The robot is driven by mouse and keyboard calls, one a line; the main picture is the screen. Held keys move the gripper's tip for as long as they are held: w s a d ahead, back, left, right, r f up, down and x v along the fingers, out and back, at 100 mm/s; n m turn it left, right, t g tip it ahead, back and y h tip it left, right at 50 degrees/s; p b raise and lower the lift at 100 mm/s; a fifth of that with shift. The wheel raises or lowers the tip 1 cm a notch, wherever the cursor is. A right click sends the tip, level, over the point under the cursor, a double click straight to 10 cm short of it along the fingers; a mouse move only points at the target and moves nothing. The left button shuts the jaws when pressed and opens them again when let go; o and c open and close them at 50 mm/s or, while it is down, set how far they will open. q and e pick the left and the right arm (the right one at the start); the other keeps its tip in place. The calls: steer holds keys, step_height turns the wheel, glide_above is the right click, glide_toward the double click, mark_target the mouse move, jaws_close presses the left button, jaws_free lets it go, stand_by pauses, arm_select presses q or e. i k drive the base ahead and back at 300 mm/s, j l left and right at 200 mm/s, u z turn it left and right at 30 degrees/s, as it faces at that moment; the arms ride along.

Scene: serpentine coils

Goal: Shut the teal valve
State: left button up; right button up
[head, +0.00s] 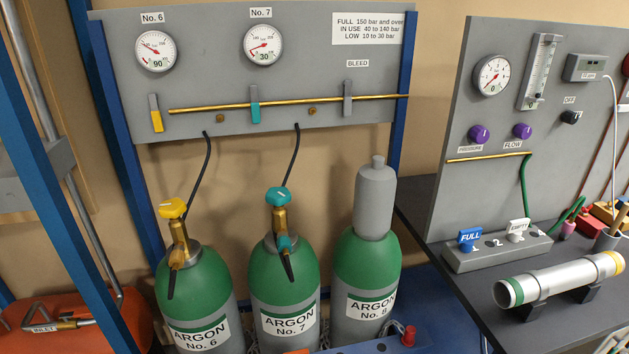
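A teal valve knob (278,197) tops the brass valve of the green and grey cylinder labelled ARGON No. 7 (284,278). Another teal part (284,243) sits lower on that brass valve. A teal-tipped lever (255,107) hangs vertically on the brass pipe (205,107) of the grey panel, below the No. 7 gauge (263,45), which is marked 30. A black hose (294,155) runs from the panel to the No. 7 cylinder. Neither of my grippers is in view. I cannot tell how far the teal knob is turned.
Cylinder No. 6 (195,285), with a yellow knob (173,208), stands to the left. Capped cylinder No. 8 (367,265) stands to the right. Blue posts (128,165) flank the panel. A dark bench (450,285) at right holds a tube (560,280) and a tag block (497,252).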

mark_target(278, 197)
steer(key=i+l, duration=0.1)
steer(key=l, duration=0.4)
steer(key=i+l, duration=0.1)
steer(key=l, duration=0.4)
steer(key=i+l+u, duration=0.1)
steer(key=l, duration=0.4)
